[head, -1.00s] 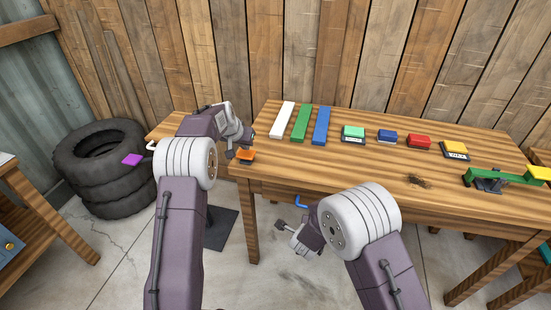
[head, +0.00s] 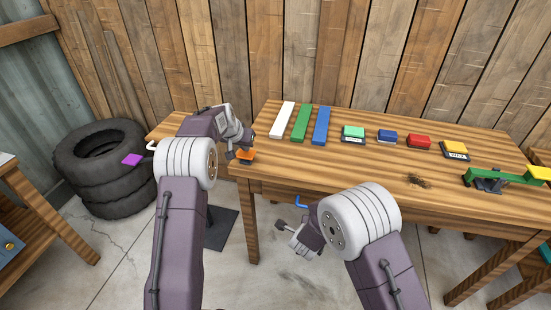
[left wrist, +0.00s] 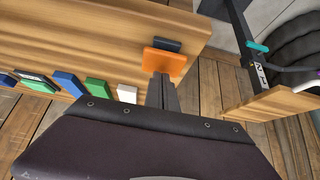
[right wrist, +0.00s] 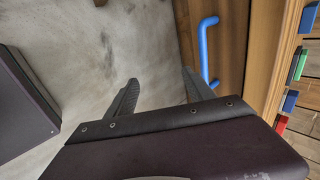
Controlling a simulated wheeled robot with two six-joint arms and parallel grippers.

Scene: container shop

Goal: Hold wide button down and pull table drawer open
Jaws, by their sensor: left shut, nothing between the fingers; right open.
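The wide orange button (head: 247,158) sits at the left end of the table (head: 345,165), on a dark base. My left gripper (head: 235,152) is shut and empty at the button. In the left wrist view its closed fingers (left wrist: 162,88) reach the orange face (left wrist: 163,65) and appear to touch it; how far it is pressed I cannot tell. A blue drawer handle (head: 301,203) shows below the table's front edge, and in the right wrist view (right wrist: 207,48). My right gripper (head: 280,226) is open and empty, left of the handle and apart from it.
White, green and blue bars (head: 320,125) and several small coloured buttons (head: 388,136) are on the table top. A green lever (head: 495,176) stands at the right. The floor before the table is clear.

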